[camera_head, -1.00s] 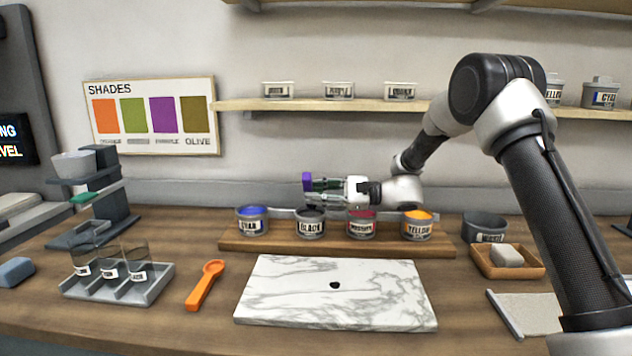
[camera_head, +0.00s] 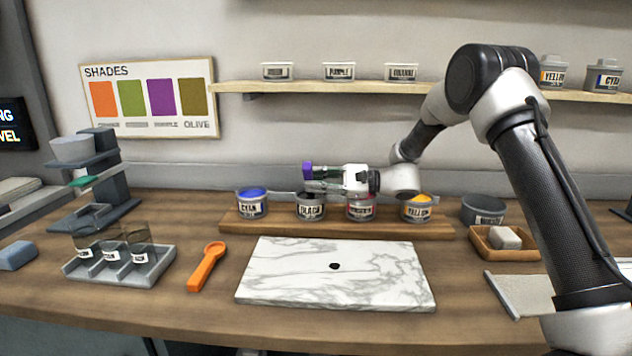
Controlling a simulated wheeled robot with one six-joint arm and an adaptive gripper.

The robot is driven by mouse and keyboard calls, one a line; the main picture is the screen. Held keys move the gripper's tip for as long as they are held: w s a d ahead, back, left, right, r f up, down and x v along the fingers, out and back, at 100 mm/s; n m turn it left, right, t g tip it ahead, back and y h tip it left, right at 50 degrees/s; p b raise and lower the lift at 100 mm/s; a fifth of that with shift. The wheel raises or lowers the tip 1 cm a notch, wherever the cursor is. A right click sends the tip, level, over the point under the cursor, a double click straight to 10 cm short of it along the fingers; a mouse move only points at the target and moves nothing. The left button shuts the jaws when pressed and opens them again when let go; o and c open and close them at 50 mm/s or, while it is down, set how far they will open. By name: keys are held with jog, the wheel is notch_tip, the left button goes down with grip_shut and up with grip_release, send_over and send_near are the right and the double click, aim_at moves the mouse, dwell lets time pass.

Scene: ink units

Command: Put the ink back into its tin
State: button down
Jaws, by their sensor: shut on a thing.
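A small black dab of ink (camera_head: 335,266) lies on the white marble slab (camera_head: 390,292). The black tin (camera_head: 311,209) stands second from left on a wooden board (camera_head: 288,231), between the cyan tin (camera_head: 251,207) and the magenta tin (camera_head: 360,210). The yellow tin (camera_head: 416,211) is at the right end. My gripper (camera_head: 322,176) points left above and around the black tin's place in the picture. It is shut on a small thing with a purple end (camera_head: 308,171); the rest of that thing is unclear. My wrist passes over the magenta tin.
An orange spoon (camera_head: 206,268) lies left of the slab. A grey rack (camera_head: 155,272) with several small jars is further left. A wooden tray (camera_head: 482,247) with a pale block and a dark grey pot (camera_head: 483,210) are right. A shelf (camera_head: 300,89) hangs behind.

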notch_tip(320, 180, up, 9)
jog(key=shift+f, duration=0.2)
dwell(0.6)
